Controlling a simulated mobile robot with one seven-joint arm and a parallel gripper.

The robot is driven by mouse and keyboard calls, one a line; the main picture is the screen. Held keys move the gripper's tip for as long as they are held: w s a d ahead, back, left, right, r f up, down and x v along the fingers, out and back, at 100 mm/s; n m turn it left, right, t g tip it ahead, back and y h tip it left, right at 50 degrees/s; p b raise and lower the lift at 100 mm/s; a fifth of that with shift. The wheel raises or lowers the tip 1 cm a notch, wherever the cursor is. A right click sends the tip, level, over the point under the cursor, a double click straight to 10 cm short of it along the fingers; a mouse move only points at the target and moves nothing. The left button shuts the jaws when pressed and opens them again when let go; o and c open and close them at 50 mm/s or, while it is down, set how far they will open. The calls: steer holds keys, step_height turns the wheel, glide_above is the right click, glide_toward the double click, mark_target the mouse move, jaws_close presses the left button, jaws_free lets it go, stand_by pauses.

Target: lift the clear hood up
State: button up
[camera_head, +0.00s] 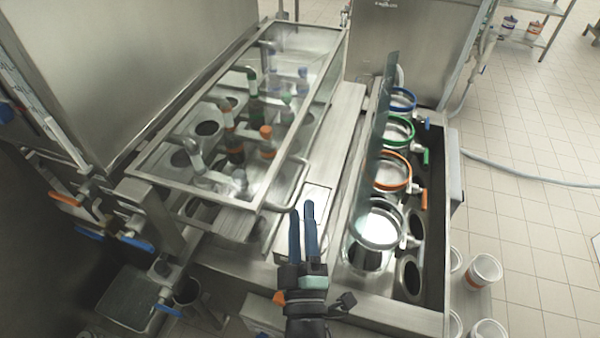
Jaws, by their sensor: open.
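The clear hood (318,82) is a transparent box in a metal frame over the filling nozzles, left of centre. It looks lowered over them. A bent metal handle (297,187) sticks out at its front right corner. My gripper (303,214) is at the lower middle, just below the handle in the picture. Its two blue fingers point up toward the handle. They look slightly apart with nothing seen between them. I cannot tell whether a finger touches the handle.
Right of the hood is a clear upright panel (376,150), then a row of ringed holders in blue, green, orange (392,171) and white. White cups (484,271) stand at the lower right. A tall metal cabinet (110,70) is at the left. Tiled floor (530,130) lies open at the right.

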mark_target(300, 179)
steer(key=p+x, duration=0.1)
steer(key=x, duration=0.6)
steer(key=shift+w+p, duration=0.4)
jaws_close()
stand_by(1.0)
